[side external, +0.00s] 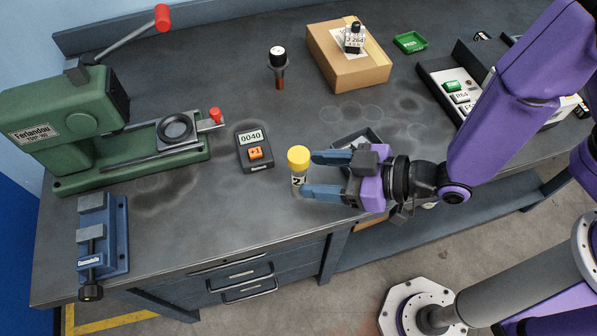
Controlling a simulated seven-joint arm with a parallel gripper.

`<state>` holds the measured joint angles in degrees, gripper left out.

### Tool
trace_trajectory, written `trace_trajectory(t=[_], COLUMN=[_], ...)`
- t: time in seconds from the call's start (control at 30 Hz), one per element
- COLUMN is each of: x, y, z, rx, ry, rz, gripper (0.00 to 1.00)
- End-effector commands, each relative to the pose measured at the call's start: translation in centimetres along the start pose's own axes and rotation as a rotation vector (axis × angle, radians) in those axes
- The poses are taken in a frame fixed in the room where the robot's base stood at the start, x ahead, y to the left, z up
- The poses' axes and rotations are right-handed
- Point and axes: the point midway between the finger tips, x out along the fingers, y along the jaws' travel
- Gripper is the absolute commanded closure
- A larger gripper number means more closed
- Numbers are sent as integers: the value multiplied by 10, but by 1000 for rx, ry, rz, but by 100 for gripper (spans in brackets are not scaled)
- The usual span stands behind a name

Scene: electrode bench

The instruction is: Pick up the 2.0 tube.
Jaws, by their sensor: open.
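A small tube (299,181) with a yellow cap and a pale label with dark print stands upright on the dark bench top (220,215) near its front edge. The label is only partly readable. My gripper (309,173) lies level, coming from the right, with its two blue fingers pointing left. The jaws are open. The fingertips are at the tube, one on the far side and one on the near side; I cannot tell whether either touches it.
A counter reading 0040 (254,149) lies left of the tube. A green press (60,130) and blue vise (103,240) stand at left. A dark-capped piece (278,66), cardboard box (349,62), green item (410,42) and tray (434,73) are farther back.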

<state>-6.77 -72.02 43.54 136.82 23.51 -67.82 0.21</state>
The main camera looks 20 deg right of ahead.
Motion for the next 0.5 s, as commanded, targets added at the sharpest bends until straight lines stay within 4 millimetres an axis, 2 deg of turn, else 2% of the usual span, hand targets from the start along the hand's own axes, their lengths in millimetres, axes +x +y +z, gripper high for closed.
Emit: trace_trajectory(t=[0.27, 0.5], x=[17, 47], y=[0, 0], z=[-2, -5], rx=[0, 0], ry=[1, 0], rz=[1, 1], gripper=[41, 41])
